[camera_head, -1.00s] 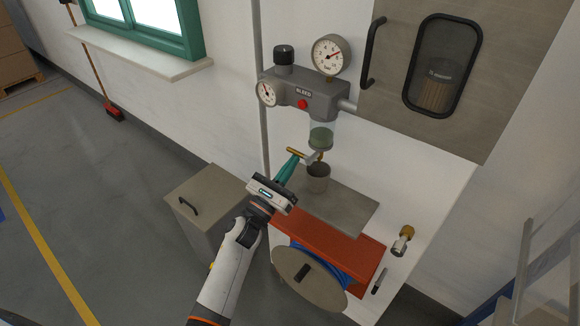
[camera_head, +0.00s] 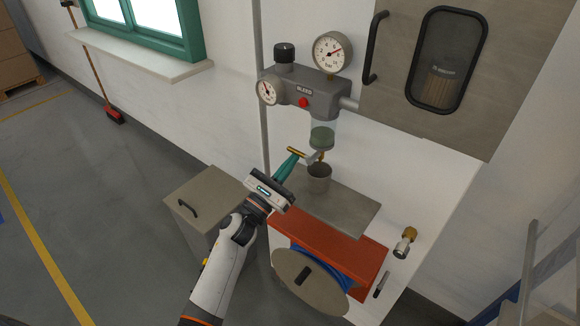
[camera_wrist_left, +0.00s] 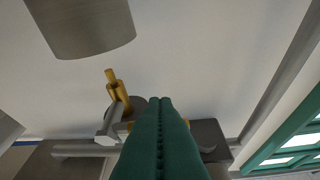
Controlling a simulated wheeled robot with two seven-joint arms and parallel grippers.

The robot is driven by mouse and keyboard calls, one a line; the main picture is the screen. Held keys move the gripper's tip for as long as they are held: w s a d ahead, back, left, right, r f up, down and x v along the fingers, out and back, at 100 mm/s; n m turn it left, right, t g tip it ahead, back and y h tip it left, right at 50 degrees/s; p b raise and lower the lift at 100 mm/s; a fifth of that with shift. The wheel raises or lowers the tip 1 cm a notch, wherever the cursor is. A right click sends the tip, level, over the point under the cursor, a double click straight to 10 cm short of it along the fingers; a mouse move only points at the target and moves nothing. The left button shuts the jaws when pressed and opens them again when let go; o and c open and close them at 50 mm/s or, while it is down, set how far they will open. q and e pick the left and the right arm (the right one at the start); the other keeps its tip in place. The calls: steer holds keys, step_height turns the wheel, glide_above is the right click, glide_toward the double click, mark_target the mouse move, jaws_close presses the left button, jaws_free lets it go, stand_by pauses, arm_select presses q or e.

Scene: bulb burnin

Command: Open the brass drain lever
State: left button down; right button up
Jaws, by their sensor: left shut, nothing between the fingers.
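The brass drain lever (camera_head: 295,151) is a short brass bar below the clear filter bowl (camera_head: 322,136) on the wall unit. The brass drain outlet (camera_wrist_left: 117,90) shows in the left wrist view, beside a grey link (camera_wrist_left: 108,124). My left gripper (camera_head: 299,154) has its teal fingers shut and empty, with the tips at the brass bar. In the left wrist view the fingers (camera_wrist_left: 160,101) cover part of the lever, so I cannot tell whether they touch it. A grey cup (camera_head: 319,180) stands under the outlet. My right gripper is not in view.
The cup stands on a grey shelf (camera_head: 350,211). Above are a grey regulator block (camera_head: 325,91) with a red button, a black knob and two gauges. An orange hose reel bracket (camera_head: 365,252) is below. A grey bin (camera_head: 205,200) stands left.

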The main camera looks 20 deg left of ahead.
mark_target(310, 139)
arm_select(q)
steer(key=m+h+b, duration=0.1)
steer(key=m, duration=0.1)
steer(key=m+g+b, duration=0.1)
steer(key=r+m+h+b, duration=0.1)
steer(key=m+b, duration=0.1)
steer(key=shift+w+a+r+m+g+h, duration=0.1)
steer(key=shift+a+m+g+h, duration=0.2)
steer(key=shift+g, duration=0.1)
steer(key=shift+s+d+r+m+g+h+b, duration=0.15)
steer(key=shift+d+r+m+g+b, duration=0.25)
steer(key=shift+r+m+g+b, duration=1.45)
steer(key=shift+s+d+r+m+g+h+p, duration=0.15)
steer(key=shift+d+m+g, duration=0.25)
steer(key=shift+m, duration=2.95)
steer(key=shift+s+d+r+m+g+h+b, duration=0.3)
steer(key=shift+r+m+g+b, duration=0.75)
steer(key=shift+m, duration=1.55)
steer(key=shift+w+d+f, duration=0.1)
steer(key=shift+w, duration=0.05)
